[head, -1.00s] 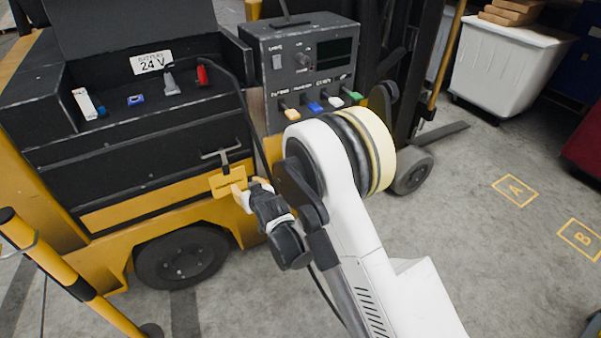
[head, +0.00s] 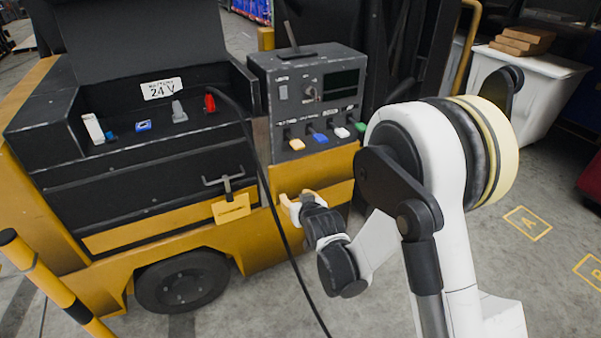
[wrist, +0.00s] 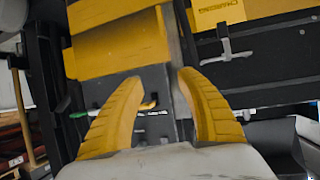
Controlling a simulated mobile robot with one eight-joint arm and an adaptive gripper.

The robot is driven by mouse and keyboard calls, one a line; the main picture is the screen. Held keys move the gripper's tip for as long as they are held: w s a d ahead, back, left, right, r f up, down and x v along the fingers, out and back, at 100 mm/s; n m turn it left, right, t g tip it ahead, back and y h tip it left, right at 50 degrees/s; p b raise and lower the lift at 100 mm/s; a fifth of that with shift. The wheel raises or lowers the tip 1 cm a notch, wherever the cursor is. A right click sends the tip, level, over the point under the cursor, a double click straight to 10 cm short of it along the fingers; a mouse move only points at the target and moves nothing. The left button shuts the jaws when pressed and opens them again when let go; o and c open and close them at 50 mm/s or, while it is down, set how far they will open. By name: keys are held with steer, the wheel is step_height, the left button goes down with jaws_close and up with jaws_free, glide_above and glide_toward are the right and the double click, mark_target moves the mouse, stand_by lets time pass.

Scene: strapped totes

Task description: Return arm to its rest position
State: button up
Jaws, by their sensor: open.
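My gripper (head: 290,207) is in front of the yellow lower body of the forklift (head: 215,250), to the right of the drawer latch (head: 228,190). In the wrist view its two yellow fingers (wrist: 155,110) stand apart with nothing held between them. The white arm reaches in from the right in the head view and covers part of the scene behind it.
The open battery bay with a 24 V label (head: 162,88) holds a red connector (head: 210,103) with a black cable. A control box (head: 310,95) with coloured switches stands beside it. A striped post (head: 45,280) is at lower left. A white tote (head: 545,75) and floor mark A (head: 527,223) are at right.

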steer(key=s+d+r+m+g+h, duration=0.2)
steer(key=s+d+r+h, duration=0.1)
steer(key=s+d+r, duration=0.9)
steer(key=s+d+r+m+g, duration=0.1)
steer(key=s+d, duration=0.5)
steer(key=s, duration=0.3)
steer(key=s+d+r+m+g+h, duration=0.1)
steer(key=s+d+g, duration=0.1)
steer(key=s+d, duration=0.4)
steer(key=s, duration=0.4)
steer(key=shift+s+d+r, duration=0.15)
steer(key=shift+s+r, duration=0.1)
steer(key=shift+r, duration=0.15)
stand_by(0.3)
